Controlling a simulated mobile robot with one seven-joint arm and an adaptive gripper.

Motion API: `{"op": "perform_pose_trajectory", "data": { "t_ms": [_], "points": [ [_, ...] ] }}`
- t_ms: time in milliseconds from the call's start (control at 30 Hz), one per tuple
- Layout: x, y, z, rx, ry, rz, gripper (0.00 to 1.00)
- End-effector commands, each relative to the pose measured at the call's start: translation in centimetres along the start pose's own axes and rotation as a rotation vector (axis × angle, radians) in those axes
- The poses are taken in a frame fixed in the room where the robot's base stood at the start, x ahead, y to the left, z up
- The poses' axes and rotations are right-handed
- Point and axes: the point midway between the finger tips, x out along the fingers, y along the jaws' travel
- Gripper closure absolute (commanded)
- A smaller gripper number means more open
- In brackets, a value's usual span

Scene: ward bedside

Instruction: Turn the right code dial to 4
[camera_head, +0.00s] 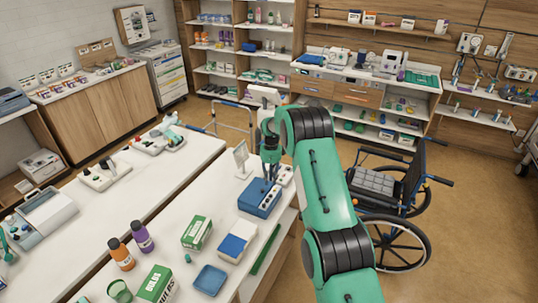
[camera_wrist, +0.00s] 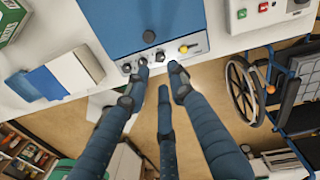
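The blue box (camera_head: 260,197) stands near the right edge of the front table, under my gripper (camera_head: 270,160). The left fingertip partly covers the middle dial. The dial numbers are unreadable.
A white control box with red and green buttons (camera_wrist: 252,12) stands right of the blue box. A blue-and-white box (camera_head: 237,241) and a green carton (camera_head: 196,232) are nearby on the table (camera_head: 180,262). A wheelchair (camera_head: 390,205) stands on the floor to the right.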

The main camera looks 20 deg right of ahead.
Motion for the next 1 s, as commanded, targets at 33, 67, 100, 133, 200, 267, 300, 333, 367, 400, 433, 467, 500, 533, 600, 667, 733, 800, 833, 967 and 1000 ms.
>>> {"op": "perform_pose_trajectory", "data": {
  "t_ms": [33,67,100,133,200,267,300,333,367,400,433,467,500,533,600,667,733,800,833,967,1000],
  "points": [
    [-0.8,0.0,0.0,0.0,0.0,0.0,0.77],
    [-1.3,0.0,0.0,0.0,0.0,-0.001,0.77],
    [-1.9,0.0,0.0,0.0,0.0,-0.001,0.77],
    [-2.3,0.0,0.0,0.0,0.0,-0.001,0.77],
    [-3.3,0.0,0.0,0.0,0.0,0.0,0.77],
    [-4.3,-0.1,0.0,0.0,0.0,-0.002,0.77],
    [-4.9,-0.1,0.0,0.0,0.0,-0.001,0.77],
    [-5.3,0.0,0.0,0.0,0.0,-0.001,0.77],
    [-5.8,0.0,0.0,0.0,0.0,0.0,0.77],
    [-6.2,0.2,0.0,-0.011,-0.001,-0.004,0.77],
    [-6.6,0.4,0.1,-0.019,-0.001,-0.006,0.77],
    [-6.9,0.6,0.1,-0.028,-0.001,-0.008,0.77],
    [-7.4,0.8,0.1,-0.04,-0.002,-0.011,0.77],
    [-7.8,0.9,0.1,-0.048,-0.002,-0.014,0.77],
    [-8.5,1.3,0.2,-0.069,-0.003,-0.02,0.77],
    [-9.2,1.6,0.2,-0.085,-0.004,-0.025,0.77],
    [-10.0,2.0,0.2,-0.106,-0.004,-0.03,0.77],
    [-10.8,2.4,0.3,-0.125,-0.005,-0.037,0.77],
    [-11.1,2.6,0.3,-0.134,-0.005,-0.038,0.77],
    [-12.6,3.4,0.3,-0.171,-0.006,-0.049,0.77],
    [-13.0,3.7,0.4,-0.182,-0.006,-0.053,0.77]
  ]
}}
